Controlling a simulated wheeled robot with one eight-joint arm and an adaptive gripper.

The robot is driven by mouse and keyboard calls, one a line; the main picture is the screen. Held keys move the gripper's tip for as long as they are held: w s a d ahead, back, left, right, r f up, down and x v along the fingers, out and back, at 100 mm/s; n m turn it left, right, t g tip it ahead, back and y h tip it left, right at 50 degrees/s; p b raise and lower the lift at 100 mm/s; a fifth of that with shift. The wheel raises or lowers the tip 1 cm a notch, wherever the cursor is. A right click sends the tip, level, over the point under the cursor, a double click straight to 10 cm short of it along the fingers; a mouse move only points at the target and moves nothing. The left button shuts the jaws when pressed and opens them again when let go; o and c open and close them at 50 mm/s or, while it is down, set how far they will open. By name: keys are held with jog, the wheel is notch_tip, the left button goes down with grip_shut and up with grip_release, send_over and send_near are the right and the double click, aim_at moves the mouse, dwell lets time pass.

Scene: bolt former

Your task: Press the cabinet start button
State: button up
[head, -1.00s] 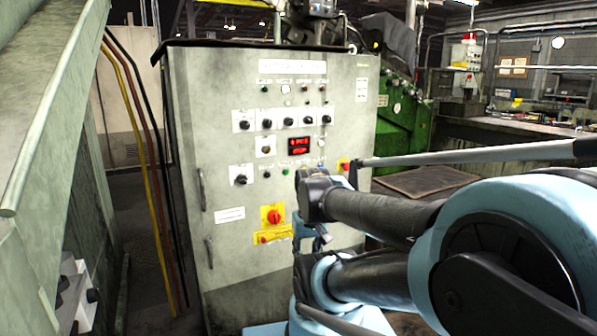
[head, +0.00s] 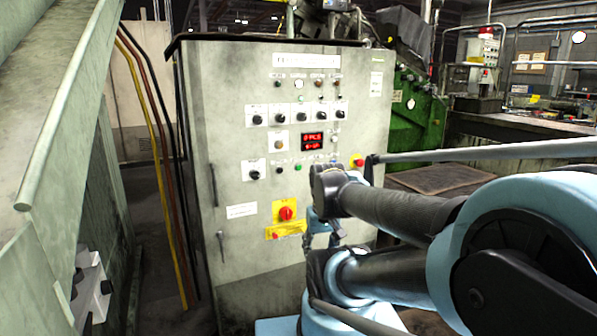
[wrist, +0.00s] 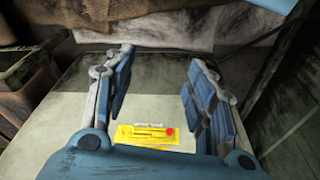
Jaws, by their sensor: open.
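The grey control cabinet (head: 240,110) stands ahead in the head view, its front covered with knobs, lamps and buttons. A small green button (head: 298,167) sits in the row below the red digital display (head: 313,141). I cannot read its label, so I cannot tell whether it is the start button. My gripper (head: 320,228) is in front of the lower cabinet, right of the yellow plate with a red rotary switch (head: 286,213), partly hidden by my arm. In the wrist view my gripper (wrist: 158,88) is open and empty, with a yellow plate (wrist: 145,135) bearing a red button visible between and below its fingers.
A sloping grey-green structure (head: 60,110) stands at the left, with hanging cables (head: 155,130) beside the cabinet. Green machinery (head: 415,115) and a workbench are behind at the right.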

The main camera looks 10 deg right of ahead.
grip_shut()
dwell(1.2)
